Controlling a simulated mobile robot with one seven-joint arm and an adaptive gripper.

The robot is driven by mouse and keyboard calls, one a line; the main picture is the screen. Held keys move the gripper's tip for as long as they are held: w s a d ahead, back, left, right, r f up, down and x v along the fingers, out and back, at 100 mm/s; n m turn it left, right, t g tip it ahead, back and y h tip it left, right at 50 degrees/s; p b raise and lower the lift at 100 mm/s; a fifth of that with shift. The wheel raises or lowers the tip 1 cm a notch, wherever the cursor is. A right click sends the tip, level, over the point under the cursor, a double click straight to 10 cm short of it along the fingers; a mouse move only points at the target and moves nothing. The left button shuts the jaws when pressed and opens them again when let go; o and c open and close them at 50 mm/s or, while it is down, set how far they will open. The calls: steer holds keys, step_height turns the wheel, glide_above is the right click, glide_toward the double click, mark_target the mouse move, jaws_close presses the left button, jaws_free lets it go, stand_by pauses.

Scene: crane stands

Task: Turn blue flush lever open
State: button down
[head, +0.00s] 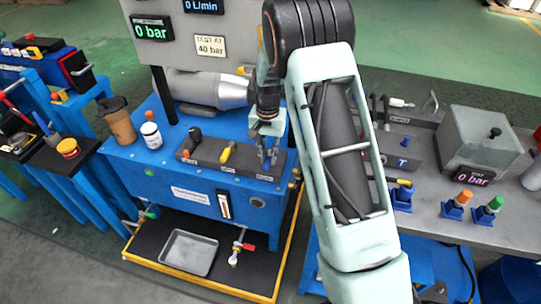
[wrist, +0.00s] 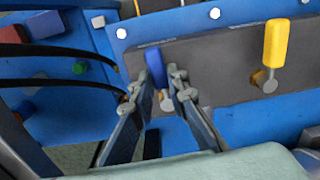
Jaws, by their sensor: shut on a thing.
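The blue flush lever (wrist: 155,68) shows in the wrist view on a dark valve block (wrist: 215,70). It stands between the two fingers of my gripper (wrist: 154,88), which is shut on it. In the head view my gripper (head: 268,150) points down at the right end of the same block (head: 205,155). There the fingers hide most of the blue lever.
A yellow lever (head: 227,151) stands beside the gripper on the block; it also shows in the wrist view (wrist: 276,45). A black knob (head: 195,133) is further left. A white bottle (head: 151,135) and brown cup (head: 118,122) stand at the blue bench's left end.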

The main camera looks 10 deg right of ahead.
mark_target(267, 159)
steer(key=shift+a+m, duration=0.15)
steer(key=shift+m, duration=0.35)
steer(key=c, duration=1.9)
jaws_free()
step_height(267, 159, up, 12)
